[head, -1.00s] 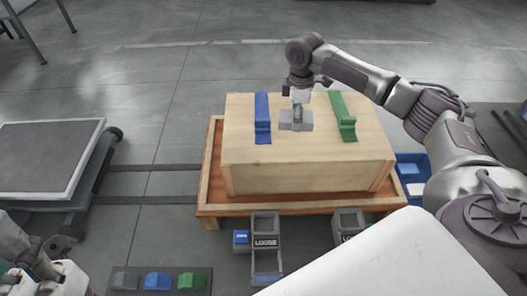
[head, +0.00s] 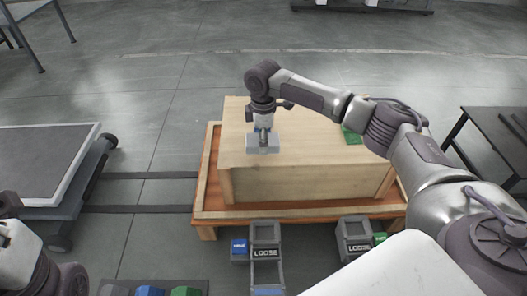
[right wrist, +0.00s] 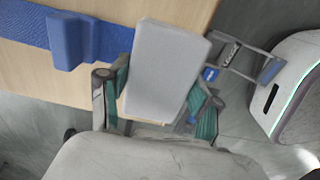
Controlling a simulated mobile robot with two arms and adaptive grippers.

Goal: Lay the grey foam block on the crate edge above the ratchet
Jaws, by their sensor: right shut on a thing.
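The grey foam block (head: 263,146) is held by my right gripper (head: 264,135) over the front left part of the wooden crate (head: 310,179). In the right wrist view the grey foam block (right wrist: 166,68) sits between the fingers, near the crate's edge. I cannot tell whether it touches the crate. A blue strap with a raised blue piece (right wrist: 66,44) lies on the crate top beside the block. A grey ratchet (head: 265,252) marked LOOSE is below the crate's front side; it also shows in the right wrist view (right wrist: 241,57). Only part of my left arm shows, at bottom left.
A second LOOSE ratchet (head: 354,238) is further right. A green piece (head: 351,136) lies on the crate's right part, partly hidden by my right arm. The crate stands on an orange-brown pallet (head: 211,180). A grey cart (head: 45,160) is at left, a dark table (head: 490,125) at right.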

